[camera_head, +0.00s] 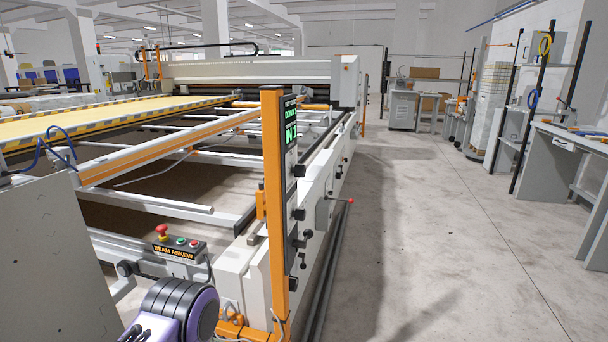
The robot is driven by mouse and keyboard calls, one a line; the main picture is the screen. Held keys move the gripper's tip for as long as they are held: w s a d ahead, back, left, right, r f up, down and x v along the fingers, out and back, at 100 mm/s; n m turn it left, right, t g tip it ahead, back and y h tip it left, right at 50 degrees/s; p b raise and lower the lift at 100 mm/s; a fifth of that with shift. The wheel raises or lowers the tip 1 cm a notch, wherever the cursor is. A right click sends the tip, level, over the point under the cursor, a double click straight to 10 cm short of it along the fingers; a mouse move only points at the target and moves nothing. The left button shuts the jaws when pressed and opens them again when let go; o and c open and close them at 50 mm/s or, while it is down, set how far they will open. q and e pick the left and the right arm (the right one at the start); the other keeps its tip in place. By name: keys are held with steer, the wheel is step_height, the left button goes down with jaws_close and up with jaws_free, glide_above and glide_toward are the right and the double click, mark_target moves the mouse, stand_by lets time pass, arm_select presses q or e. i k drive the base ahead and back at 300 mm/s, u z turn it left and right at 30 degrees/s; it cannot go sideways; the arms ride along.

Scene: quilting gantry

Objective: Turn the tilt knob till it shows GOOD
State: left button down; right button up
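An orange post (273,200) stands upright in front of me at the near corner of the quilting gantry. A narrow dark display (290,122) on it shows green text, partly readable as "DOWN" and "IN 1". I cannot tell which is the tilt knob, and no GOOD reading is visible. A control box (180,247) left of the post reads "BEAM ASKEW". Neither gripper is in view; a purple and black arm part of mine shows at the bottom.
The control box carries a red mushroom button (162,231) and smaller buttons. A red-tipped lever (350,201) juts out from the gantry's white side. The grey floor (430,230) to the right is clear up to the workbench (565,135).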

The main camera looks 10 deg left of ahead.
mark_target(299, 170)
steer(key=z, duration=1.2)
steer(key=i, duration=1.25)
steer(key=u, duration=2.65)
